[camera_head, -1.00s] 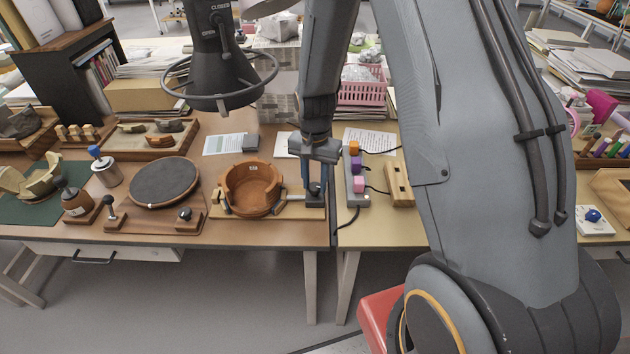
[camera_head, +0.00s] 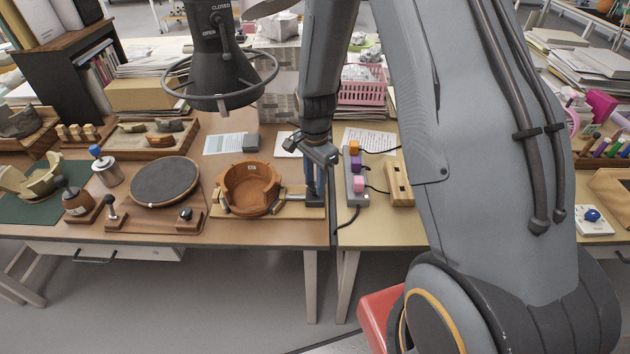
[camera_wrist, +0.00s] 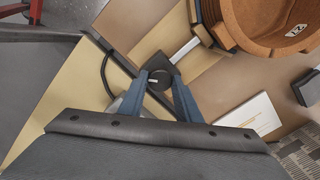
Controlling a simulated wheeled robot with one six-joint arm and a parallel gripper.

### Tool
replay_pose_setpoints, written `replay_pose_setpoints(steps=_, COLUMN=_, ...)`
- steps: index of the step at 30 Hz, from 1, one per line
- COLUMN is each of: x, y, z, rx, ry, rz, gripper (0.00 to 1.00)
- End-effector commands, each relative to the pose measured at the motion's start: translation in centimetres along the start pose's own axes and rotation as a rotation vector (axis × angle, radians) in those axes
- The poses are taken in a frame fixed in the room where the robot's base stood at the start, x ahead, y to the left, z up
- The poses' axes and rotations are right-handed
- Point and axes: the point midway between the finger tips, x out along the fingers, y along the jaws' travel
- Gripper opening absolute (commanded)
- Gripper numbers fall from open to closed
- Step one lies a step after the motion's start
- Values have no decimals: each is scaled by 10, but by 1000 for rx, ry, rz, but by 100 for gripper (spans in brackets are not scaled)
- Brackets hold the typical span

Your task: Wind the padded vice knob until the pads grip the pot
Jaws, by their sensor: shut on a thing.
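The terracotta pot (camera_head: 250,188), with a broken rim and a small label, sits in the padded vice on a wooden base (camera_head: 290,211). It also shows at the top right of the wrist view (camera_wrist: 262,22). A pale screw rod (camera_wrist: 184,50) runs from the pot-side pad to the dark vice knob (camera_wrist: 157,80). My gripper (camera_wrist: 160,84) points down over the knob, its two blue fingers shut on it from either side. In the head view my gripper (camera_head: 315,192) stands at the right end of the vice. The pads' contact with the pot is partly hidden.
A round dark turntable (camera_head: 164,182) stands left of the vice. Just right of my gripper is a grey strip with coloured blocks (camera_head: 355,175) and a cable. A wooden block (camera_head: 399,185) lies beyond it.

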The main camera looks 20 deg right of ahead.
Motion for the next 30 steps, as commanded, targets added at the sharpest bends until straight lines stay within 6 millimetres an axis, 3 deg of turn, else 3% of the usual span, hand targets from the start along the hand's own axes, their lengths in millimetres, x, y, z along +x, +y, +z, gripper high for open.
replay_pose_setpoints(steps=10, x=-1, y=-1, z=0, rx=2, ry=1, rz=-3, gripper=8)
replay_pose_setpoints(steps=11, x=-1, y=-1, z=0, rx=2, ry=1, rz=-3, gripper=32)
replay_pose_setpoints(steps=14, x=-1, y=-1, z=0, rx=2, ry=1, rz=-2, gripper=49)
replay_pose_setpoints(steps=24, x=-2, y=-1, z=0, rx=1, ry=1, rz=-2, gripper=49)
replay_pose_setpoints(steps=30, x=-21, y=-2, z=-1, rx=1, ry=2, rz=-5, gripper=49)
